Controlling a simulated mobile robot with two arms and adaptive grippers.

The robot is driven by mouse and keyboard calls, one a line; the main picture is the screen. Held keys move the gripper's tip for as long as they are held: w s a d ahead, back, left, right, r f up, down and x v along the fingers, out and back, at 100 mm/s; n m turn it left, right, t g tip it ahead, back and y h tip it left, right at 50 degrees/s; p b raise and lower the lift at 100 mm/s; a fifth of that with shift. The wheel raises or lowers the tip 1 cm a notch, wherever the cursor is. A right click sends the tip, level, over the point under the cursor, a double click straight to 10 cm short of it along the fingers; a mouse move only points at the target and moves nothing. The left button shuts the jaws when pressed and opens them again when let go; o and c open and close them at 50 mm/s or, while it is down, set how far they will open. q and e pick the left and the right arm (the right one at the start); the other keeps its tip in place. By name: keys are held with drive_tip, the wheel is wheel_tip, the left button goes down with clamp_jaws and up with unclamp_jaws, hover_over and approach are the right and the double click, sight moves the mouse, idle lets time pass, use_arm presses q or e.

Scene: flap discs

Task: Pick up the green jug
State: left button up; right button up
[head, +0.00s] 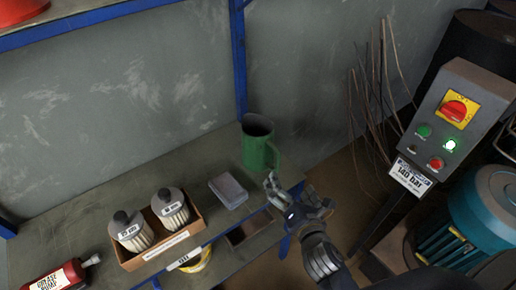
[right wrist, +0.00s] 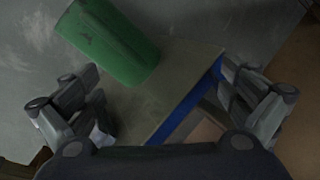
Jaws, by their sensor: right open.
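The green jug (head: 259,146) stands upright on the grey shelf near its right end, by the blue post. Its handle faces right in the head view. In the right wrist view the jug (right wrist: 108,42) appears ahead, at the upper left between the fingers and beyond them. My right gripper (head: 300,194) is open and empty, to the lower right of the jug in the head view, apart from it. It also shows in the right wrist view (right wrist: 160,98) with its fingers spread wide. My left gripper is not in view.
A grey box (head: 228,191) lies left of the gripper. A cardboard tray (head: 158,247) holds two filter canisters. A red bottle (head: 62,276) lies at lower left. A control box (head: 455,115) on a post and a teal motor (head: 492,205) stand at right.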

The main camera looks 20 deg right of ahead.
sight(263, 148)
drive_tip(key=w+a+r+n+t, duration=0.1)
drive_tip(key=w+r+n, duration=0.1)
drive_tip(key=n, duration=0.1)
drive_tip(key=w+a+r+n+y, duration=0.1)
drive_tip(key=w+a+r+n, duration=0.1)
drive_tip(key=n, duration=0.1)
drive_tip(key=w+a+r+n+t+y, duration=0.1)
drive_tip(key=w+r+n, duration=0.1)
drive_tip(key=n, duration=0.1)
drive_tip(key=shift+w+a+r+t+p, duration=0.1)
drive_tip(key=shift+w+a+t+p, duration=0.05)
drive_tip(key=shift+a+t+p, duration=0.15)
drive_tip(key=shift+w+f, duration=0.15)
drive_tip(key=shift+w, duration=1.35)
drive_tip(key=shift+w+f, duration=0.1)
drive_tip(key=shift+w, duration=1.35)
drive_tip(key=c, duration=1.6)
drive_tip(key=shift+r, duration=0.2)
